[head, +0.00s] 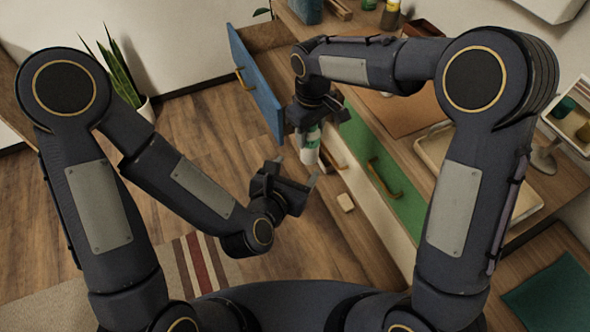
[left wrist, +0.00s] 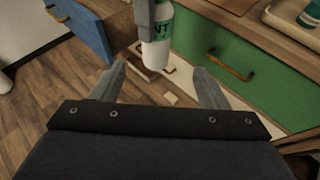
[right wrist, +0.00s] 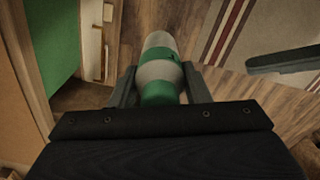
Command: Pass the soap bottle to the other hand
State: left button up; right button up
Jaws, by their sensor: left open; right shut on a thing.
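The soap bottle (head: 310,145) is white with a green label and hangs below my right gripper (head: 312,122). My right gripper is shut on it, and the right wrist view shows the bottle (right wrist: 160,72) between the two fingers. My left gripper (head: 297,172) is open and empty, just below and slightly left of the bottle. In the left wrist view the bottle (left wrist: 156,52) is beyond the open fingertips and does not touch them. The bottle's upper part is hidden by the right gripper's finger in that view.
A blue drawer front (head: 255,85) stands pulled out at the left of the counter. A green drawer (head: 370,170) with a brass handle is at the right. A tray (head: 450,150) lies on the counter. Open wooden floor lies left of the cabinet.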

aim_at(309, 152)
pick_arm(q)
jog(key=shift+n, duration=0.3)
jog(key=x, duration=1.2)
jog(key=shift+c, duration=0.2)
jog(key=shift+r, duration=0.1)
jog(key=c, duration=1)
jog(key=shift+c, duration=0.7)
pick_arm(e)
jog(key=o, duration=0.7)
jog(key=shift+a, duration=0.1)
jog(key=o, duration=0.5)
